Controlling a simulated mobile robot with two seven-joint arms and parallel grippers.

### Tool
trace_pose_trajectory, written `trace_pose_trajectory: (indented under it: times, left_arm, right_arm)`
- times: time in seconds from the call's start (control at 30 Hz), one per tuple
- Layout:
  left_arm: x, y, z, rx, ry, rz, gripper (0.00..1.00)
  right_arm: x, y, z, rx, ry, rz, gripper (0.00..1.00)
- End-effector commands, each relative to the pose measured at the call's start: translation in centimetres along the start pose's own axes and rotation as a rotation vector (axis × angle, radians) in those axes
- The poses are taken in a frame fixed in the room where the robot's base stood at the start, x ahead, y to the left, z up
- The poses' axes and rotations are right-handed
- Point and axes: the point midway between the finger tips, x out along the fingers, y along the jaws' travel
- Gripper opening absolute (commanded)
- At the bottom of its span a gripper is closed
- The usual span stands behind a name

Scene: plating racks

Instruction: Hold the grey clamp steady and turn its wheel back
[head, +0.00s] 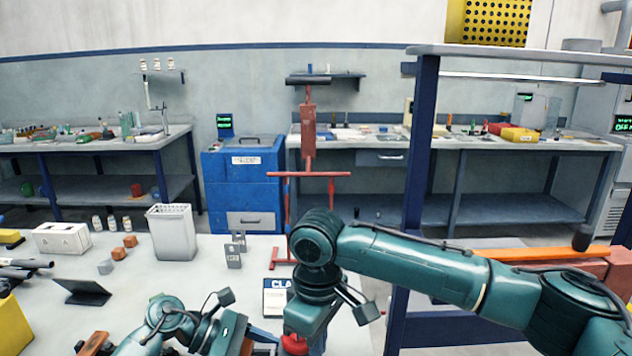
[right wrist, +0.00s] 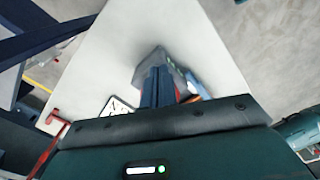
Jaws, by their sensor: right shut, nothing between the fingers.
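My right gripper (head: 318,342) points down at the bottom of the head view. In the right wrist view its blue fingers (right wrist: 158,88) are together with nothing between them. A grey block (right wrist: 146,70), perhaps the clamp, shows behind the fingertips; I cannot tell whether they touch it. A red round part (head: 293,344), perhaps the wheel, shows beside the right gripper in the head view. My left gripper (head: 262,336) reaches in low from the left, close to that red part. Its fingertips are unclear, and the clamp is mostly hidden by my arms.
A red stand (head: 309,174) rises at the table's back. A grey bin (head: 172,233), small blocks (head: 118,253) and a dark tablet (head: 83,292) are left. A blue post (head: 421,150) stands right.

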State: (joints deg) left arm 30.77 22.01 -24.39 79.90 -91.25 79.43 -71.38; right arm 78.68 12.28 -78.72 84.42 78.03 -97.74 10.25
Motion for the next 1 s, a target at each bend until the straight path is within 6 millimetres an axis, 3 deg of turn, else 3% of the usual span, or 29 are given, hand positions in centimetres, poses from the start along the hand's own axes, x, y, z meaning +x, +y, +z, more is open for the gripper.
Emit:
trace_pose_trajectory:
  times: [1.0]
  left_arm:
    - [0.12,-0.15,-0.01,0.000,-0.001,-0.006,0.20]
  right_arm:
    - [-0.03,0.97,-0.53,0.002,0.004,0.000,0.00]
